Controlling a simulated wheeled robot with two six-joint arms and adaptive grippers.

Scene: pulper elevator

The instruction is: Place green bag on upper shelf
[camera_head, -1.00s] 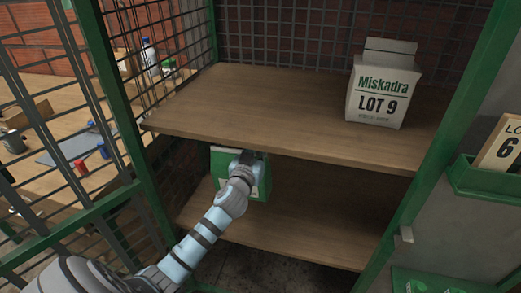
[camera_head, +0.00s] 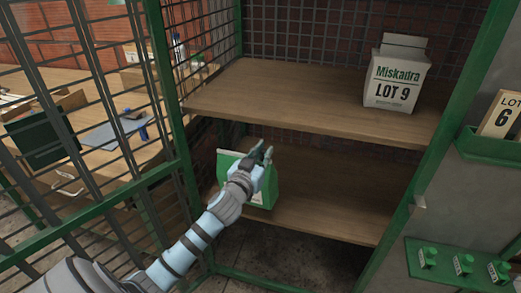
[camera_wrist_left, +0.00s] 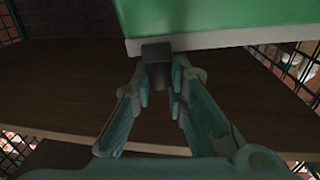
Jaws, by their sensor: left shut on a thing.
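My left gripper (camera_head: 262,160) is shut on the green bag (camera_head: 263,188), which has a white band at its upper edge. The bag hangs in front of the lower shelf (camera_head: 330,208), below the front edge of the upper shelf (camera_head: 270,100). My gripper and wrist cover part of its face. In the left wrist view the bag (camera_wrist_left: 220,18) fills the top, and the fingertips (camera_wrist_left: 160,85) close on a dark block at its pale edge. My right gripper is not in view.
A white "Miskadra LOT 9" bag (camera_head: 396,78) stands at the right of the upper shelf; the left and middle of that shelf are clear. Green posts (camera_head: 165,95) and wire mesh (camera_head: 75,75) flank the shelves. A green button panel (camera_head: 462,264) is at lower right.

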